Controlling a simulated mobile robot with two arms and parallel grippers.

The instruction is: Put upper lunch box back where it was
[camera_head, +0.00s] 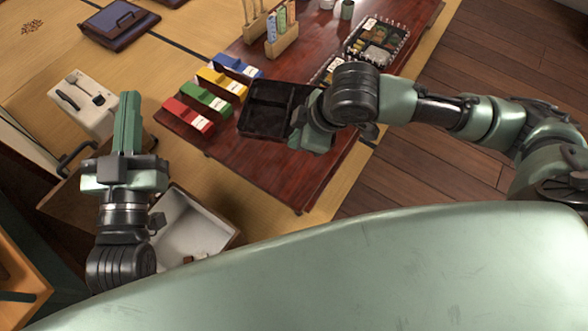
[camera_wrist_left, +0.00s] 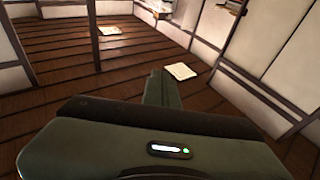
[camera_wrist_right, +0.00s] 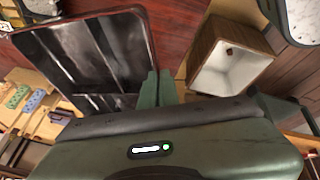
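A black lunch box (camera_head: 266,108) with inner dividers is at the end of my right arm, over the near left part of the low red-brown table (camera_head: 270,175). It looks empty and also shows large and tilted in the right wrist view (camera_wrist_right: 90,55). My right gripper (camera_head: 305,117) is shut on its right edge. Another lunch box (camera_head: 380,45) with food in it stands at the table's far right. Part of a further one (camera_head: 328,71) shows behind my right wrist. My left gripper (camera_head: 129,105) is shut and empty, left of the table.
Red, green, yellow and blue packs (camera_head: 207,99) line the table's left edge. A wooden rack (camera_head: 281,38) stands farther back. A white-lined wooden box (camera_head: 190,228) is below my left arm. The near table end is clear.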

